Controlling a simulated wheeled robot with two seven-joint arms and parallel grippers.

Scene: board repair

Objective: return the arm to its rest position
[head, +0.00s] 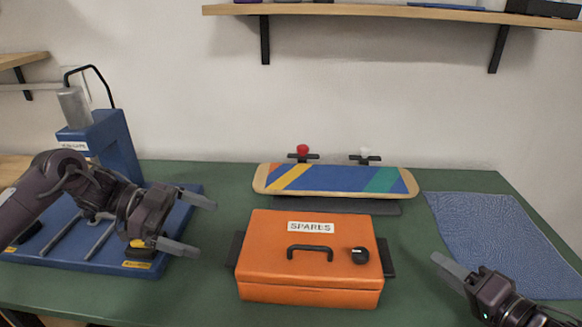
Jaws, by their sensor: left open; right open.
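My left gripper (190,224) comes in from the left with its two grey fingers spread apart and nothing between them. It is above the right part of the blue press base, left of the orange box. My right gripper (448,275) is at the lower right, near the front edge of the blue cloth. Its fingers point up and left, and I see nothing held in them. Most of the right arm is outside the picture.
An orange box (270,268) labelled SPARES, lid shut, stands on the green table (225,182). Behind it lies a striped skateboard deck (335,180) on a dark stand. A blue cloth (500,235) lies at right. A blue press (115,145) stands at left. A shelf (380,10) hangs above.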

